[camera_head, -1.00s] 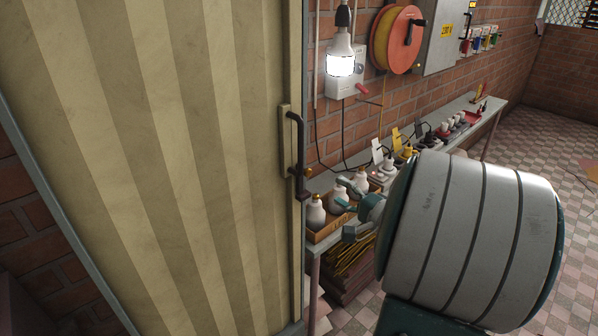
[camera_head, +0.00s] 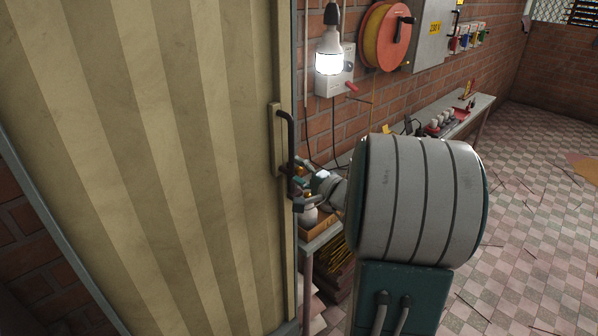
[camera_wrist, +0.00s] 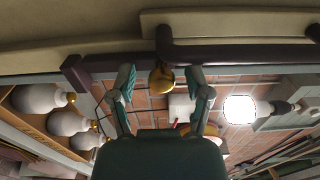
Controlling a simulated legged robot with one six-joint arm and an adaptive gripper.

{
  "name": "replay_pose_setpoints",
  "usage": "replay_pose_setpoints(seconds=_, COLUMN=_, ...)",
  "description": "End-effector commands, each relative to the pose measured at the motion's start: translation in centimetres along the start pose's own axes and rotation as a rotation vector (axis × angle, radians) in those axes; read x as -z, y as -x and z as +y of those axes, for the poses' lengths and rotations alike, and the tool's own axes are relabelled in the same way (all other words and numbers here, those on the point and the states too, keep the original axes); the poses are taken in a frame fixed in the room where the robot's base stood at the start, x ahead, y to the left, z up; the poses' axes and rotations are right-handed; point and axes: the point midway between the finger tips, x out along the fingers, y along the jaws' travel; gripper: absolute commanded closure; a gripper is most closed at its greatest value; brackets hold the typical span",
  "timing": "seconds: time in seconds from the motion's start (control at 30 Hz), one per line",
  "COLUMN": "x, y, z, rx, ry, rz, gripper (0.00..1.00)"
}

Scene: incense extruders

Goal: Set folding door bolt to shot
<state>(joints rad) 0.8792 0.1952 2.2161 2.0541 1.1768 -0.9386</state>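The folding door (camera_head: 150,170), pleated in pale and darker tan, fills the left of the head view. A dark pull handle (camera_head: 289,135) is fixed near its right edge. The dark bolt (camera_head: 290,183) is just below the handle; it shows in the wrist view as a dark bar (camera_wrist: 90,73) with a round brass knob (camera_wrist: 162,79). My gripper (camera_head: 302,186) is at the bolt, open. In the wrist view its fingers (camera_wrist: 161,82) stand on either side of the knob, with gaps visible on both sides. My gripper partly hides the bolt in the head view.
A narrow bench (camera_head: 475,108) runs along the brick wall behind the door edge, with large bulbs (camera_wrist: 40,98) close to my gripper. A lit lamp (camera_head: 329,60) and an orange cable reel (camera_head: 386,38) hang above. The tiled floor (camera_head: 540,190) at right is mostly open.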

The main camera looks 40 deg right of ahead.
Motion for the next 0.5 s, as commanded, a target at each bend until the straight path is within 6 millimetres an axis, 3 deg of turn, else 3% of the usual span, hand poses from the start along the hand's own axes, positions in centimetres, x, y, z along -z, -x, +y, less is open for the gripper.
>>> replay_pose_setpoints(seconds=0.03, x=0.0, y=0.0, z=0.0, rx=0.000, ry=0.000, rz=0.000, gripper=0.58)
replay_pose_setpoints(seconds=0.1, x=0.0, y=0.0, z=0.0, rx=0.000, ry=0.000, rz=0.000, gripper=0.89)
replay_pose_setpoints(seconds=0.13, x=0.0, y=0.0, z=0.0, rx=0.000, ry=0.000, rz=0.000, gripper=1.00)
replay_pose_setpoints(seconds=0.37, x=0.0, y=0.0, z=0.1, rx=-0.001, ry=0.000, rz=0.000, gripper=1.00)
replay_pose_setpoints(seconds=0.5, x=0.0, y=0.0, z=1.5, rx=-0.004, ry=-0.004, rz=-0.001, gripper=1.00)
